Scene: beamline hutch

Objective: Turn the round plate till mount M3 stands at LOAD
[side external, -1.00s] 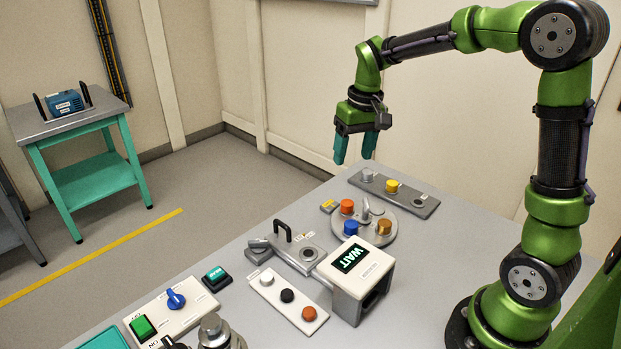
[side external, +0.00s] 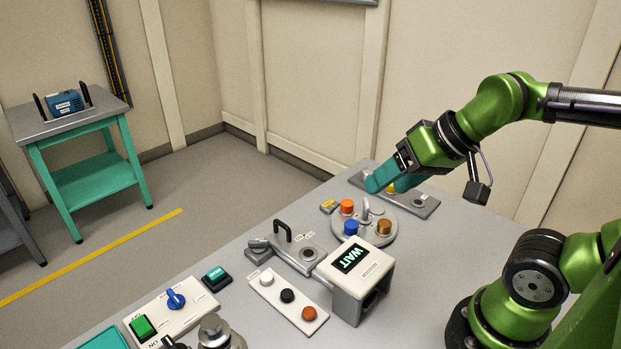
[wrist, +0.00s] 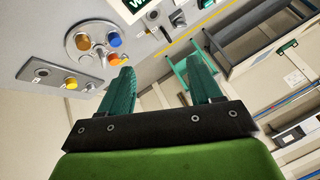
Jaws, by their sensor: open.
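The round grey plate (side external: 368,236) lies on the bench and carries an orange mount (side external: 347,207), a blue mount (side external: 351,228) and a brown-gold mount (side external: 384,227). A grey upright handle (side external: 366,208) stands near its middle. The plate also shows in the wrist view (wrist: 98,30), upper left. I cannot read which mount is M3, nor find a readable LOAD mark. My gripper (side external: 388,187) is open and empty, tilted, above and behind the plate, apart from it. Its two teal fingers (wrist: 160,82) are spread in the wrist view.
A grey strip (side external: 425,206) with a yellow knob, partly hidden by my gripper, lies behind the plate. A box reading WAIT (side external: 365,275) stands in front. A slide with a black handle (side external: 283,238) is to the left, and a white strip of knobs (side external: 300,310) lies nearer.

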